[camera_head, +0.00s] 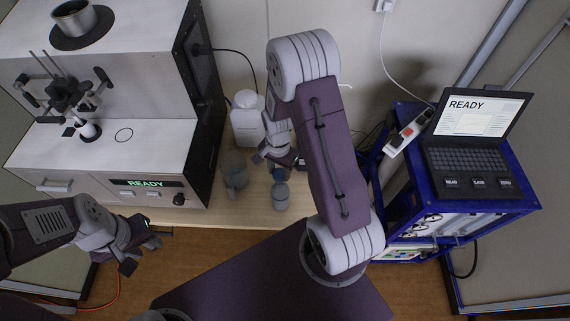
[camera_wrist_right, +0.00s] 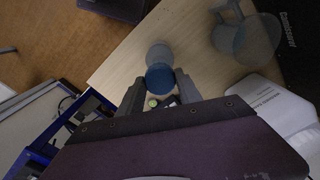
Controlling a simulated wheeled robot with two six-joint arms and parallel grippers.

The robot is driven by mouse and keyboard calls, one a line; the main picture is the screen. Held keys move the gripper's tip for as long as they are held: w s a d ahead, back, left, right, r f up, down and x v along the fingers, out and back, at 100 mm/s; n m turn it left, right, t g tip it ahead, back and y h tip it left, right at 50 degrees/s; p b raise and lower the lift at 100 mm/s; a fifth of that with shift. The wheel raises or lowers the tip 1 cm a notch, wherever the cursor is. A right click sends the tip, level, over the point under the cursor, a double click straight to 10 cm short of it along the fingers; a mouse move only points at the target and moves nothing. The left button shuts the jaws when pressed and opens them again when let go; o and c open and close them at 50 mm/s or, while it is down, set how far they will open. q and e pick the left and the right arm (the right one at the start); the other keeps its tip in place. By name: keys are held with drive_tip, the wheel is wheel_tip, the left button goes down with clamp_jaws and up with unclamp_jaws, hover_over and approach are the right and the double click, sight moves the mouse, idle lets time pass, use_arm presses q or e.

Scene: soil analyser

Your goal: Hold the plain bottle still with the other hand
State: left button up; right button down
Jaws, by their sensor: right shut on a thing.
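A small plain bottle (camera_head: 281,196) with a grey-blue body and a blue cap stands upright near the front edge of the bench. It also shows in the right wrist view (camera_wrist_right: 159,56), with the blue cap toward the camera. My right gripper (camera_head: 279,175) reaches down over it and is shut on its cap end, one finger on each side in the wrist view. My left gripper (camera_head: 143,255) hangs at the lower left, in front of the analyser, away from the bottle. Its fingers are apart and it looks empty.
A translucent jug (camera_head: 235,171) stands just left of the bottle. A white bottle (camera_head: 247,120) stands behind. The white analyser (camera_head: 140,155) showing READY fills the left. A laptop (camera_head: 468,155) sits on a blue-framed cart at right. Some bare bench (camera_head: 215,212) lies in front of the jug.

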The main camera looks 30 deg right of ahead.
sight(280, 173)
wheel_tip(280, 173, down, 4)
drive_tip(key=b, duration=0.3)
drive_tip(key=shift+f, duration=0.2)
idle(1.1)
drive_tip(key=shift+f+b, duration=0.75)
drive_tip(key=shift+f, duration=0.3)
idle(0.4)
